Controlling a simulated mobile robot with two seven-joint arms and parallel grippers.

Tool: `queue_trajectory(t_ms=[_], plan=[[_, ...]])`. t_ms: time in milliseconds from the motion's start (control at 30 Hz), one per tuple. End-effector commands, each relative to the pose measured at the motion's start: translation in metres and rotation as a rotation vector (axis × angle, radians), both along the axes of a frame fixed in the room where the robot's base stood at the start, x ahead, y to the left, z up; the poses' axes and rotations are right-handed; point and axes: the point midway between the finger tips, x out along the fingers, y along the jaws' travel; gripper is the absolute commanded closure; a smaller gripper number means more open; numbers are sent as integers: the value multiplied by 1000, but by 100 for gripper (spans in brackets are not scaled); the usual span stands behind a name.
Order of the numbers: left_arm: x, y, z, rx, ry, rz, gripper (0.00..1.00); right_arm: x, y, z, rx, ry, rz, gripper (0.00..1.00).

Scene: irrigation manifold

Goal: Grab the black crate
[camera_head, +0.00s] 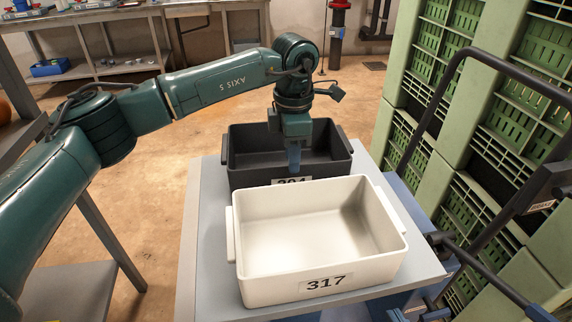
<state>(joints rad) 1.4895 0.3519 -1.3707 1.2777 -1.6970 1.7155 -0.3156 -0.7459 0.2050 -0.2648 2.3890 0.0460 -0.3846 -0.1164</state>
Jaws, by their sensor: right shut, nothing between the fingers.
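The black crate (245,155) stands on a grey cart top, behind a white crate. It is open-topped, and its label is partly hidden by the white crate's rim. My left arm comes in from the left, and my left gripper (294,160) points down over the black crate, at its near side. Its blue finger part overlaps the crate's inside and near rim in the picture. I cannot tell whether it touches the rim or whether the fingers are apart. My right gripper is not in view.
The white crate (322,286), labelled 317, stands empty in front of the black one. The cart top (205,230) has bare room at left. Green stacked crates (480,140) and a dark cart handle (440,90) close off the right. A workbench (110,70) stands at the back left.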

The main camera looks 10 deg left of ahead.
Motion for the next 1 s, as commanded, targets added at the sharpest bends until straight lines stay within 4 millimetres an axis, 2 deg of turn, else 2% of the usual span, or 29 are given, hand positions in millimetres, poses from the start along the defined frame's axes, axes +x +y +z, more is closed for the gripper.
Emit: queue_trajectory(t_ms=[100, 333, 600, 867, 1000], plan=[[0, 0, -14, -3, 1, -1, 70, 0, 1, -3, -5, 0, 5, 100], [-2, 0, -28, -2, 0, -1, 70, 1, 2, -6, -10, 1, 8, 100], [-6, 0, -66, -3, 1, 0, 70, 0, 4, -16, -27, 9, 20, 100], [-5, 0, -70, -4, 0, -1, 70, 4, 5, -13, -32, -1, 24, 100], [-5, 0, -70, -4, 0, -1, 81, 5, 5, -12, -33, -4, 26, 100]])
